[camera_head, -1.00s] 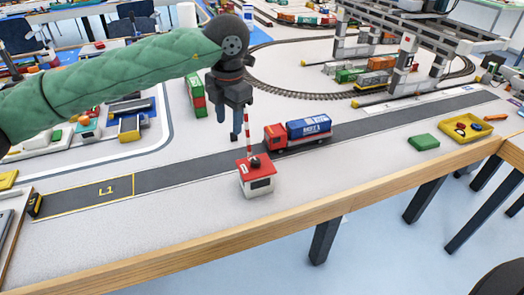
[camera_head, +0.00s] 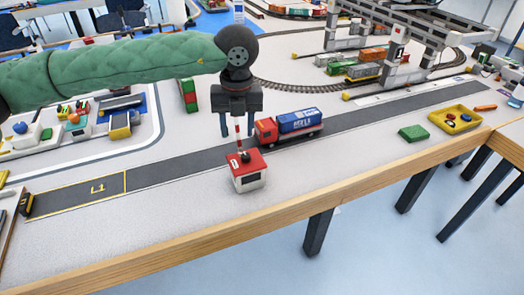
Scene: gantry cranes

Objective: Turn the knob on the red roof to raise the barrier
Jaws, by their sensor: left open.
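A small white booth (camera_head: 251,182) with a red roof (camera_head: 254,165) stands near the table's front edge, beside the road. A dark knob (camera_head: 245,157) sits on the roof. The red-and-white barrier (camera_head: 238,132) points upward in the picture behind the knob, partly hidden by my gripper. My left gripper (camera_head: 237,138) is open and empty, pointing down above and just behind the roof, its two fingers apart on either side of the barrier in the picture. I cannot tell whether it touches anything. My right gripper is out of view.
A red truck with a blue container (camera_head: 298,123) stands on the road (camera_head: 170,166) right of the booth. A green block (camera_head: 412,133) and a yellow tray (camera_head: 436,125) lie to the right. A gantry crane (camera_head: 398,58) stands behind. The table front left of the booth is clear.

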